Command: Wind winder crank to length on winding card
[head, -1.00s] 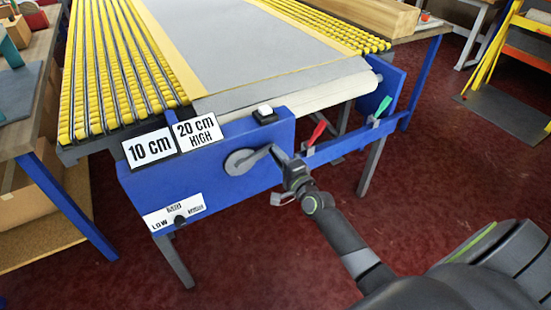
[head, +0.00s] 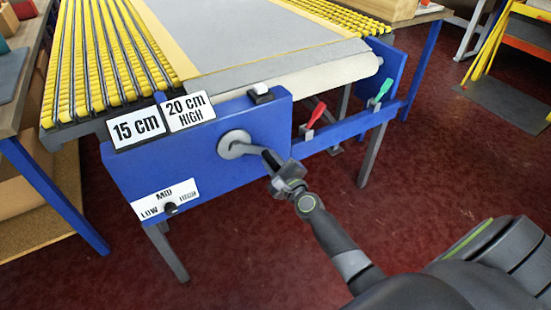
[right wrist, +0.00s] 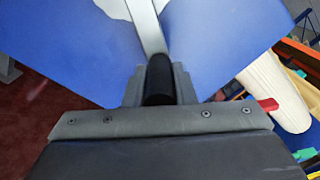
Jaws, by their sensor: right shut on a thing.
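The winder crank (head: 236,145) is a grey disc and arm on the front face of the blue winder housing (head: 200,160). My right gripper (head: 275,166) is shut on the crank's dark handle; in the right wrist view the black handle (right wrist: 159,78) sits between the two fingers, with the metal crank arm rising above it. The length display (head: 137,129) reads 15 cm. The winding card (head: 191,112) beside it reads 20 cm HIGH. My left gripper is not in view.
A red lever (head: 316,112) and a green lever (head: 380,92) stand on the blue rail right of the crank. A white rocker switch (head: 261,93) sits on top of the housing. Red floor is clear in front.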

